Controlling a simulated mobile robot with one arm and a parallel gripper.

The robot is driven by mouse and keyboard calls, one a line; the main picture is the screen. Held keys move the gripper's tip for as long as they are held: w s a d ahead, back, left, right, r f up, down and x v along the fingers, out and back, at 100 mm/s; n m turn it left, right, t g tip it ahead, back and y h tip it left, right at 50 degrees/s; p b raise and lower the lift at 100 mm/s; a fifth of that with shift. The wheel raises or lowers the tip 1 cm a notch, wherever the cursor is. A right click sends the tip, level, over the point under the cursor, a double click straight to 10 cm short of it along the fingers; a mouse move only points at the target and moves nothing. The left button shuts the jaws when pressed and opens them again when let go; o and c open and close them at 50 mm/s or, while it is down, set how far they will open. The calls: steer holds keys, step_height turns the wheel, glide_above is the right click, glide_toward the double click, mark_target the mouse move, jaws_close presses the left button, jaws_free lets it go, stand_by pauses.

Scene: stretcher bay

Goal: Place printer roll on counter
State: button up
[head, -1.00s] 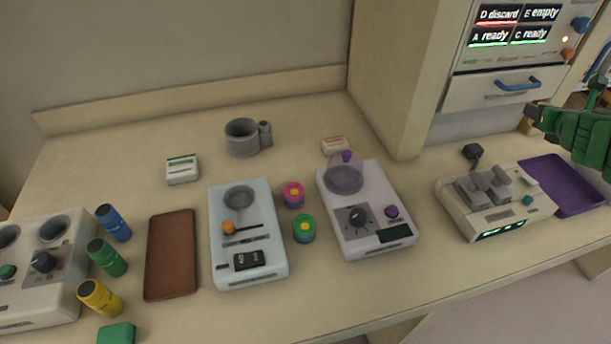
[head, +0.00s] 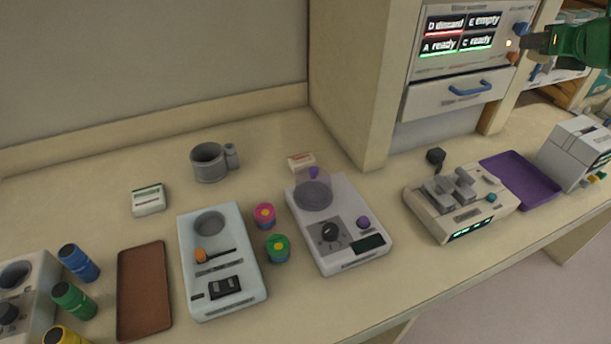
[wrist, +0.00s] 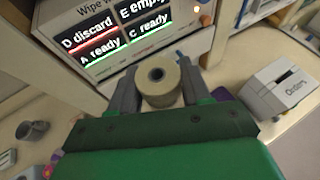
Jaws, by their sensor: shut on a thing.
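The printer roll (wrist: 160,84) is a cream cylinder with a dark core hole, seen in the wrist view. My gripper (wrist: 157,92) is shut on it, with a grey finger on each side. In the head view my gripper (head: 527,42) is at the upper right, in front of the wipe warmer cabinet's edge and above the counter; the roll is not clearly seen there. The counter (head: 335,300) is a long cream surface crossing the head view, holding several devices.
The wipe warmer (head: 462,65) with a lit display is close to my gripper. A purple tray (head: 522,180), a label printer-like white box (head: 578,150) and a beige device (head: 460,205) stand on the right of the counter. Bare counter shows left of the grey cup holder (head: 208,163).

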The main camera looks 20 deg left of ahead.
steer(key=shift+s+a+r+n+y, duration=0.3)
steer(key=shift+s+a+r, duration=1.2)
steer(key=shift+r, duration=3.05)
steer(key=shift+s+a+r+n+y, duration=0.3)
steer(key=shift+s+r, duration=2.15)
steer(key=shift+r, duration=2.1)
steer(key=a+f+n+g+y, duration=0.35)
steer(key=a+f, duration=0.45)
steer(key=a, duration=0.5)
steer(key=a+f+n+g+y, duration=0.2)
steer(key=a+f+n+g, duration=0.15)
steer(key=a+f, duration=0.8)
steer(key=s+a+f+n+g+y, duration=0.1)
steer(key=a+f+n+g, duration=0.1)
steer(key=a+f, duration=1.05)
steer(key=s+a+f+n+g+y, duration=0.1)
steer(key=s+a+f+n, duration=0.1)
steer(key=a+f, duration=1)
glide_above(272, 144)
steer(key=s, duration=0.1)
steer(key=f, duration=0.6)
steer(key=d+f, duration=0.1)
steer(key=f, duration=0.2)
steer(key=shift+f, duration=0.25)
steer(key=shift+w+a+f, duration=0.25)
steer(key=shift+f, duration=0.1)
steer(key=shift+w+a+f, duration=0.3)
steer(key=shift+w+f, duration=0.05)
steer(key=shift+f, duration=1.7)
